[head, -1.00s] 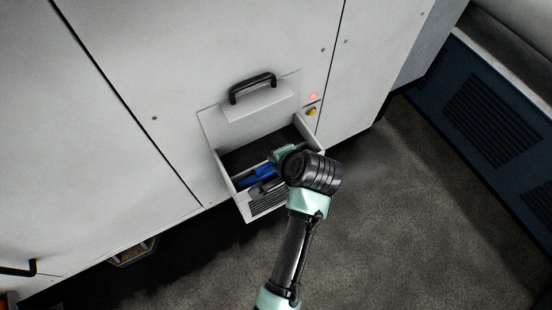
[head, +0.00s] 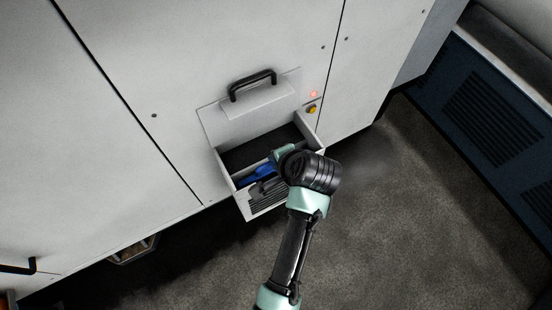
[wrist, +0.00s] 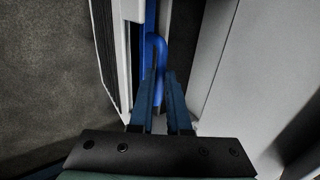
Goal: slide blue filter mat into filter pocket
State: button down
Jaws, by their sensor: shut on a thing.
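The blue filter mat (head: 258,174) is inside the open white box at the cabinet's foot, close to its slatted front wall. In the wrist view its blue edge and a curved blue loop (wrist: 157,44) run between a white wall and a dark gap. My gripper (wrist: 161,78) is shut on the mat at the lower end of the loop. In the head view my wrist hides part of the box and most of my gripper. The filter pocket seems to be the narrow space by the box's front wall (head: 268,206); how deep the mat sits in it I cannot tell.
The box's raised panel carries a black handle (head: 253,86). A red light (head: 313,94) and a yellow knob (head: 311,109) are on the cabinet to its right. The box walls stand close around my gripper. Open floor (head: 400,220) lies to the right.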

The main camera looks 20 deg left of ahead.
jog(key=shift+f, duration=0.15)
jog(key=c, duration=0.8)
grip_release()
jog(key=b+v, duration=0.1)
jog(key=v, duration=1.2)
jog(key=shift+a, duration=0.1)
